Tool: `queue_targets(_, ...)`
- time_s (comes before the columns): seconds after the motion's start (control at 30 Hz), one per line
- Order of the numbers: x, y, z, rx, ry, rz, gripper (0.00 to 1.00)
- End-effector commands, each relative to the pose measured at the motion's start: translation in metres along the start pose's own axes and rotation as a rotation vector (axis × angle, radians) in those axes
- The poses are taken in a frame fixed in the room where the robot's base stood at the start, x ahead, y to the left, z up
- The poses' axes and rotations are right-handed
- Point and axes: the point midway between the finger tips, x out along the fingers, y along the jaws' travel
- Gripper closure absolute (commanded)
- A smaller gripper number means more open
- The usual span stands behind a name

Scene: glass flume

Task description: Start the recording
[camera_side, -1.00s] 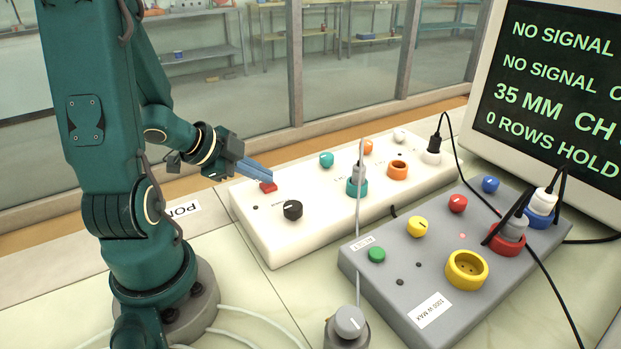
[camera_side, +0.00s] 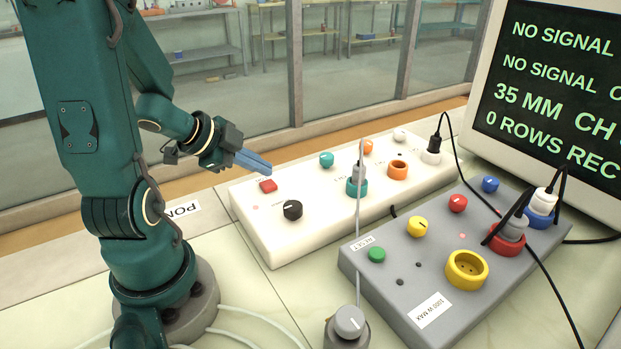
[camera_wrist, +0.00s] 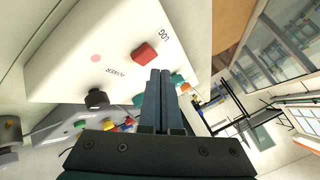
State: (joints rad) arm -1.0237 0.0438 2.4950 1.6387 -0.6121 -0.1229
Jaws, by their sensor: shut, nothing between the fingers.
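The white panel box (camera_side: 262,232) lies on the bench. A red square button (camera_side: 268,185) stands near its far left end; in the wrist view the red button (camera_wrist: 144,53) sits beside the letters LOG. A small lamp (camera_side: 255,207) glows pink-red; it also shows in the wrist view (camera_wrist: 96,58). My gripper (camera_side: 268,168) has its blue-grey fingers shut and empty, just above and behind the button and apart from it. In the wrist view the fingers (camera_wrist: 160,75) point past the button's right side. The monitor (camera_side: 555,90) reads "0 ROWS REC", cut off at the edge.
A black knob (camera_side: 292,210) and teal and orange sockets (camera_side: 397,169) are on the white box. A grey power box (camera_side: 400,290) with several coloured knobs and plugs stands in front. Cables cross from the right. A glass wall (camera_side: 345,60) is behind.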

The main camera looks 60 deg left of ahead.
Motion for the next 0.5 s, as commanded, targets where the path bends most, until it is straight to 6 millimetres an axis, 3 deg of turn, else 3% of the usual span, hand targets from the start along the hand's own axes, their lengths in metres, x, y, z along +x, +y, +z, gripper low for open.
queue_targets(0.5,-0.029,-0.022,-0.023,0.011,0.006,-0.003,1.00)
